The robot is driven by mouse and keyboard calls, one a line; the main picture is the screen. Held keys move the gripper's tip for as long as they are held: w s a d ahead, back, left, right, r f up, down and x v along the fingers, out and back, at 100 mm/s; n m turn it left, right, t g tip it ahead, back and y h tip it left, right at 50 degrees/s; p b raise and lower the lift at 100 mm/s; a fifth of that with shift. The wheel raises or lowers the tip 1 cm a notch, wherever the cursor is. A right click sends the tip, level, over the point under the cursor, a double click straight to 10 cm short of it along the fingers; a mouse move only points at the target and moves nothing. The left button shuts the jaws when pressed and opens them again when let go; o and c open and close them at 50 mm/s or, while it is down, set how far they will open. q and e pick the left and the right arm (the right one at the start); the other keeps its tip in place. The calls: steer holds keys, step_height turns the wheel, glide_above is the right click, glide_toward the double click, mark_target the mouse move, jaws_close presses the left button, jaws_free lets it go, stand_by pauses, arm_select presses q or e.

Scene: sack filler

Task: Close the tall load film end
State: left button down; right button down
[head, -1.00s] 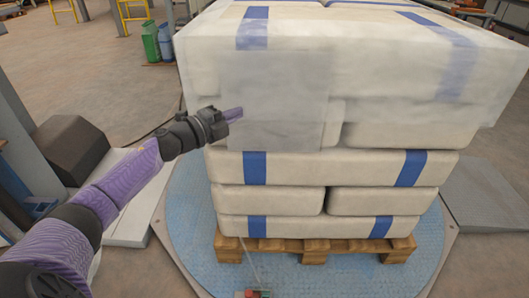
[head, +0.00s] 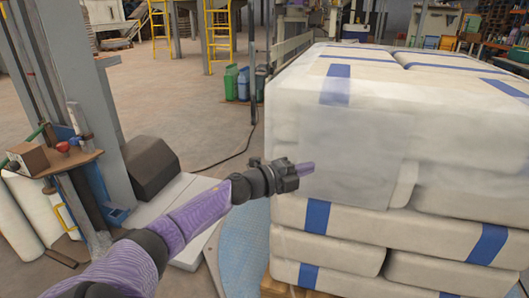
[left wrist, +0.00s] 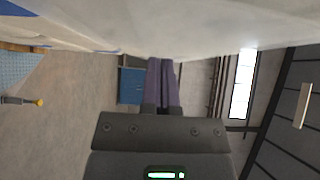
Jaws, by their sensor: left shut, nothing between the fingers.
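The tall load (head: 340,217) is a stack of white sacks with blue bands on a wooden pallet (head: 278,287). The film end (head: 362,150) is a pale, translucent sheet hanging over the load's upper near face, left of centre. My left gripper (head: 306,168) comes in from the left, with its purple fingers at the sheet's left edge. The fingers are shut and hold nothing. I cannot tell whether they touch the film. In the left wrist view the shut fingers (left wrist: 161,82) point toward a pale surface (left wrist: 170,25) across the top. My right gripper is not in view.
A blue turntable plate (head: 240,255) lies under the pallet. A grey post (head: 98,110) and a dark box (head: 150,170) stand left. A small panel with a red knob (head: 62,147) is at far left. Green and blue bins (head: 238,83) stand behind. Floor is open between.

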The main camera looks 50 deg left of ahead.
arm_select(q)
steer(key=s+a+p, duration=0.1)
steer(key=s+p, duration=0.4)
steer(key=s, duration=0.5)
steer(key=shift+s+a, duration=0.15)
steer(key=shift+s, duration=0.1)
steer(key=shift+f, duration=0.1)
